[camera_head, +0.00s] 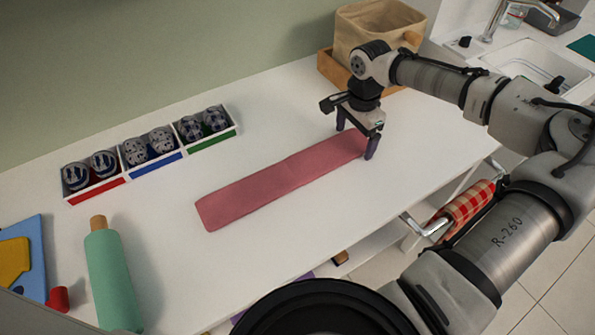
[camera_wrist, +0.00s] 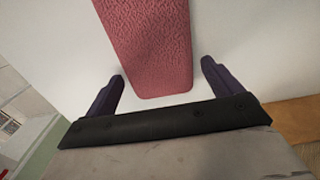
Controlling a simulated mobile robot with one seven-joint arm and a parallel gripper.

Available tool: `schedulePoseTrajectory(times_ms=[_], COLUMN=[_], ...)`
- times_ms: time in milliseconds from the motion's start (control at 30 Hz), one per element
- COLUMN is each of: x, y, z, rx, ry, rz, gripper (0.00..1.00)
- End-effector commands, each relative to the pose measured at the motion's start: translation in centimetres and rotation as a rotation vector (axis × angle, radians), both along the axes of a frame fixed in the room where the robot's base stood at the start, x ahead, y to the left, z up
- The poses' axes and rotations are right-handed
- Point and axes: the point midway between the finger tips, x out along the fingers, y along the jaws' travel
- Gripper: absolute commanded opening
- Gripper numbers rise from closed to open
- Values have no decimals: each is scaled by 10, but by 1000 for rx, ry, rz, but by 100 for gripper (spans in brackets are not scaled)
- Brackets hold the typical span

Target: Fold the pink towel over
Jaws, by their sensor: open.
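The pink towel (camera_head: 280,184) lies flat on the white table as a long narrow strip, running from the middle of the table up to the right. My gripper (camera_head: 358,143) is at the towel's far right end, pointing down with its fingers open. In the wrist view the towel (camera_wrist: 150,45) ends between the two dark fingers of my gripper (camera_wrist: 162,85), one on each side, with a gap to each. I cannot tell how high the fingertips are above the table.
Organizer boxes (camera_head: 151,166) with several round patterned items stand at the back left. A green roller (camera_head: 112,280) and a blue board (camera_head: 32,240) are at the left. A beige basket (camera_head: 372,32) stands behind my gripper. A red checked cloth (camera_head: 465,207) hangs at the table's front side.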

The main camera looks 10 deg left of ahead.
Motion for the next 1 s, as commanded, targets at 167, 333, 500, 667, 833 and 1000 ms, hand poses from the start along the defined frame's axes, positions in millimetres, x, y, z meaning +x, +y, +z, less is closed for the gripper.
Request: schedulePoseTrajectory(times_ms=[167,333,500,667,833,1000], x=[0,0,0,0,0,0], y=[0,0,0,0,0,0], z=[0,0,-3,-4,-4,-4], rx=[0,0,0,0,-1,-1], ry=[0,0,1,1,1,1], rz=[0,0,0,0,0,0], gripper=[91,91,91,76,69,69])
